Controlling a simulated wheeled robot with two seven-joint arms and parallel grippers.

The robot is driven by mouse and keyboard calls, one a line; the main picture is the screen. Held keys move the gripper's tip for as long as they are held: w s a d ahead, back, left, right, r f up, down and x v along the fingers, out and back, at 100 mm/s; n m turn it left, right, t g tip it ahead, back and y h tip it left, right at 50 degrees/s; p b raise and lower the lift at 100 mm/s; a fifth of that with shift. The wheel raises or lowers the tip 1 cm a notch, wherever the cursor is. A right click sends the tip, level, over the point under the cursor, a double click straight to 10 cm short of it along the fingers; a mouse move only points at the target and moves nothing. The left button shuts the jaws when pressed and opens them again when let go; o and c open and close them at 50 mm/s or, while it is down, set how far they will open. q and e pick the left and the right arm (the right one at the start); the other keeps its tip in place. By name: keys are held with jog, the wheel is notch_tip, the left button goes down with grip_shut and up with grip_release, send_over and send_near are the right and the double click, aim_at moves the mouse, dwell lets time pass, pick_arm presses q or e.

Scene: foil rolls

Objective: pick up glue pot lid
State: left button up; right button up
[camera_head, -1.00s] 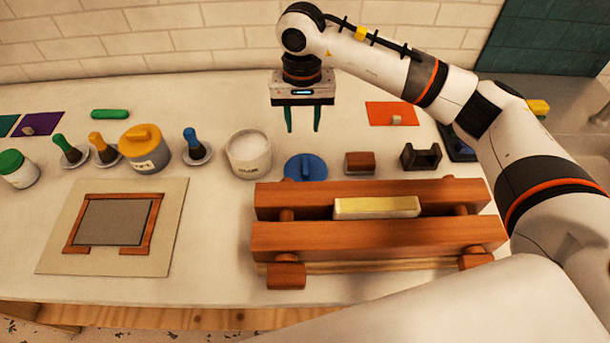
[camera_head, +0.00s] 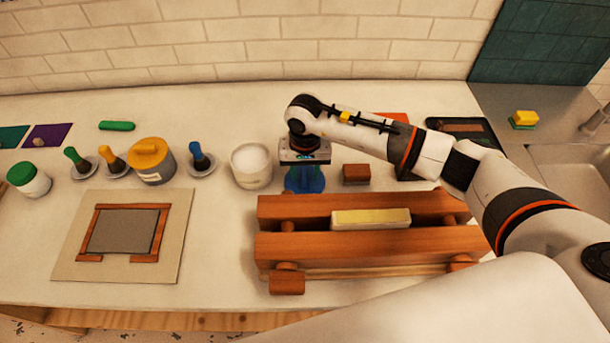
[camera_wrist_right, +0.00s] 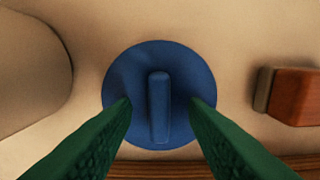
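The glue pot lid is a blue disc with a raised bar handle; it lies flat on the table, and the right wrist view shows the lid (camera_wrist_right: 158,70) from above. In the head view the lid (camera_head: 305,183) is partly hidden under my right gripper (camera_head: 304,176). In the right wrist view the green fingers of the gripper (camera_wrist_right: 160,108) are apart, one on each side of the handle, with gaps to it. The open white glue pot (camera_head: 251,166) stands just left of the lid. My left gripper is not in view.
A wooden press (camera_head: 350,240) holding a pale yellow block (camera_head: 371,218) lies just in front of the lid. A small brown block (camera_head: 356,174) sits to its right. Brushes, a yellow-lidded pot (camera_head: 150,162) and a framed board (camera_head: 124,230) are at left.

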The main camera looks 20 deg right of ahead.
jog(key=shift+w+f, duration=0.1)
jog(key=shift+f, duration=0.1)
jog(key=c, duration=0.9)
grip_shut()
jog(key=shift+r, duration=0.15)
